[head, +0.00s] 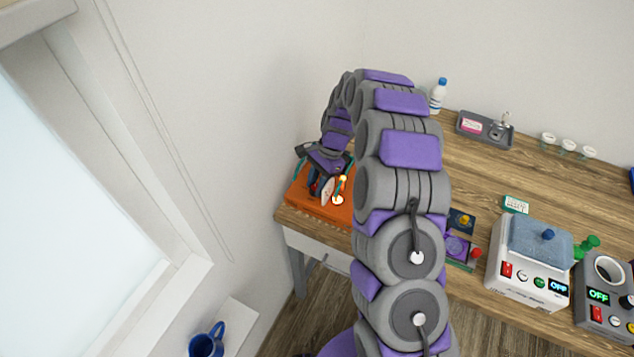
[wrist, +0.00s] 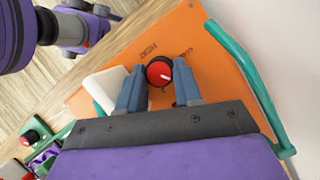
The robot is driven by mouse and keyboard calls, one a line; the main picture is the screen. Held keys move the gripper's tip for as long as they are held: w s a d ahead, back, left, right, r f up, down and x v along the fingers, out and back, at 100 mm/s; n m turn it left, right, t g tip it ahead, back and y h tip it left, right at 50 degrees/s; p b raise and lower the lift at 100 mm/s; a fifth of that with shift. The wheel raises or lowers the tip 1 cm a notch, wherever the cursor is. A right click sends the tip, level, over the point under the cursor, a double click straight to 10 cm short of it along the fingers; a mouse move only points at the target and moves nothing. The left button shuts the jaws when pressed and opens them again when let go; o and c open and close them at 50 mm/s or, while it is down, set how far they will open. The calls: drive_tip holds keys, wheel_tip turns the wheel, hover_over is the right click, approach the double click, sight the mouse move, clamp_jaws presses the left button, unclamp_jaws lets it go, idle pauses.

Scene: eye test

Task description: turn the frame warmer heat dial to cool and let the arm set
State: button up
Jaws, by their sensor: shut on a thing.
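The frame warmer (head: 305,201) is an orange box at the desk's left corner; its orange top (wrist: 205,25) fills much of the wrist view. A round red dial (wrist: 158,72) with a dark rim and a white pointer mark sits on it. In the head view, my gripper (head: 320,186) is over the warmer, and the dial cannot be made out clearly.
A teal bar (wrist: 243,75) runs along the warmer's right side, and a white block (wrist: 104,88) stands beside the left finger. Right of my arm are a white machine (head: 527,285), a grey machine (head: 607,325) and a tray (head: 468,137). The desk's middle is mostly clear.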

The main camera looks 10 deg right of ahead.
drive_tip(key=shift+c, duration=1.1)
drive_tip(key=n+p, duration=0.1)
drive_tip(key=n, duration=0.1)
drive_tip(key=shift+w+r+n+g+h+p, duration=0.15)
drive_tip(key=shift+n+g+h+p, duration=0.15)
drive_tip(key=shift+n+h+p, duration=0.1)
drive_tip(key=n+p, duration=0.1)
drive_tip(key=n, duration=0.1)
drive_tip(key=n+h, duration=0.1)
drive_tip(key=n, duration=0.1)
drive_tip(key=shift+w+a+g+p, duration=0.1)
drive_tip(key=shift+a+g+p, duration=0.1)
drive_tip(key=shift+g+p, duration=0.2)
drive_tip(key=n+h+p, duration=0.1)
drive_tip(key=n+h, duration=0.1)
drive_tip(key=n, duration=0.2)
drive_tip(key=shift+a+n, duration=0.1)
drive_tip(key=shift+n, duration=0.2)
